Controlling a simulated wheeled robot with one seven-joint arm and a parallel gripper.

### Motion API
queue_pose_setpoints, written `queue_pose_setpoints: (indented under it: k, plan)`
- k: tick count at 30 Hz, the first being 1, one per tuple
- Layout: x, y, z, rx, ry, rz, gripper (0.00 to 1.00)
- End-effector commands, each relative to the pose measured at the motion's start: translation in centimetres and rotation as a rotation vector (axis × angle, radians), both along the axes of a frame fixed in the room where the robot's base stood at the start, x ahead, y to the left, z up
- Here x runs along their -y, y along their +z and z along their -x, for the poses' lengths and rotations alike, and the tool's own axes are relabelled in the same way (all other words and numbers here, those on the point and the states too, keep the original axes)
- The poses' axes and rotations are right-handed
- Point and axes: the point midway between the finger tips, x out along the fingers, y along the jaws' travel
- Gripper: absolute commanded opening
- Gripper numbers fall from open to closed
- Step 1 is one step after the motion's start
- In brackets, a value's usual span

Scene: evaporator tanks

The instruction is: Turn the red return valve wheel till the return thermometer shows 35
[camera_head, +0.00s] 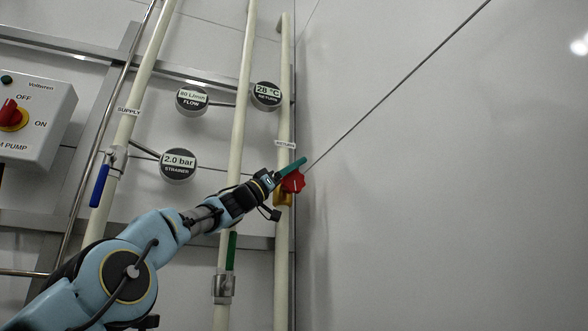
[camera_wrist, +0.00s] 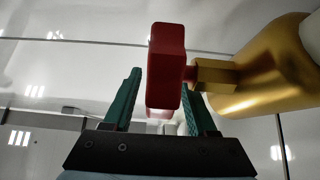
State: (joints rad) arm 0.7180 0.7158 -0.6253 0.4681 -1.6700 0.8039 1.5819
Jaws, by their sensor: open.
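The red return valve wheel (camera_head: 293,182) sits on a brass valve body (camera_head: 284,199) on the return pipe. In the wrist view the red wheel (camera_wrist: 166,68) stands edge-on between the green fingers of my gripper (camera_wrist: 162,103), with its stem running right to the brass body (camera_wrist: 262,72). The fingers are apart, one on each side of the wheel's lower part, with a visible gap on the left. In the head view my gripper (camera_head: 291,168) is at the wheel and partly covers it. The return thermometer (camera_head: 267,95) shows 28 °C.
A flow gauge (camera_head: 193,99) reads 80 L/min and a strainer gauge (camera_head: 178,164) reads 2.0 bar. A blue lever (camera_head: 99,186) is on the supply pipe and a green lever (camera_head: 231,251) on the middle pipe. A pump switch box (camera_head: 35,120) is at left. A bare wall (camera_head: 440,180) is close at right.

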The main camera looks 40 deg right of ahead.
Motion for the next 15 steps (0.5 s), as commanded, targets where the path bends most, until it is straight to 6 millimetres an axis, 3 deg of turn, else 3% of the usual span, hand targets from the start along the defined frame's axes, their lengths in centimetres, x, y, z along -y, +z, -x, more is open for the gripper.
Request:
queue_pose_setpoints:
  k: [7, 15]
  plan:
    - [-1.4, -1.8, -0.6, 0.000, 0.002, 0.000, 0.57]
    - [-4.6, -4.7, -1.9, 0.001, 0.004, -0.001, 0.57]
